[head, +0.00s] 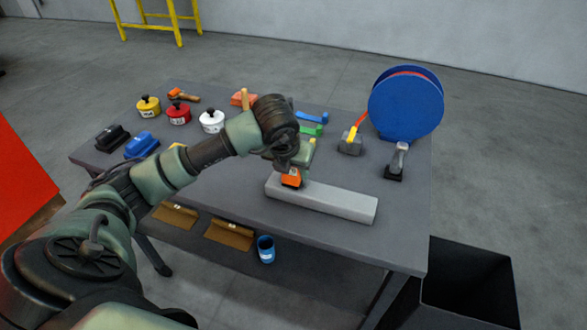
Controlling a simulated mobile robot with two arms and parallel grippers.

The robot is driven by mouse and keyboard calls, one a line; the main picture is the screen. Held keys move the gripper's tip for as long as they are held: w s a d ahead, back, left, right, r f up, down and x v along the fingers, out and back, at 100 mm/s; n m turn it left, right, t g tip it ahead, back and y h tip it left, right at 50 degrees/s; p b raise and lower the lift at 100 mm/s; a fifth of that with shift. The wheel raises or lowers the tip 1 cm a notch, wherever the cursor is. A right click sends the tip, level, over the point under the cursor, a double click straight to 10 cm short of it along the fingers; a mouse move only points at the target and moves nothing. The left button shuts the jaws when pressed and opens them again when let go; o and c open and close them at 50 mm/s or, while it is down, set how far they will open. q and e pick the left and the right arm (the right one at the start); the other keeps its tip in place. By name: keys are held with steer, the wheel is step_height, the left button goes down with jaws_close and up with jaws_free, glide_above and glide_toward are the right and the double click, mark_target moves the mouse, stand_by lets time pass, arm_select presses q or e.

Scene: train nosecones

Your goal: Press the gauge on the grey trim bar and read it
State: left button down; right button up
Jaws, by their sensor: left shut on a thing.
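The grey trim bar (335,203) lies on the table, right of the table's middle. My left gripper (297,167) is over the bar's left end, pointing down. It is shut on the orange gauge (291,181), which has a small pale display on its face. The gauge is at the bar's left end and seems to touch its top, though the contact is partly hidden. The reading is too small to make out. My right gripper is not in view.
The table (235,205) also holds lidded pots (179,114), a blue reel (406,104), a grey-headed tool (350,142) and a stamp-like tool (397,162). Brown pouches (229,234) and a blue cup (265,249) are at the front. A black bin (465,285) stands at right.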

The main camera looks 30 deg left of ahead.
arm_select(q)
steer(key=shift+s+d+f+b, duration=0.1)
steer(key=shift+f+b, duration=0.1)
steer(key=shift+b, duration=0.1)
stand_by(0.9)
steer(key=shift+r+p, duration=0.7)
steer(key=shift+r, duration=0.5)
steer(key=shift+r+p, duration=1.3)
steer(key=shift+r, duration=1.2)
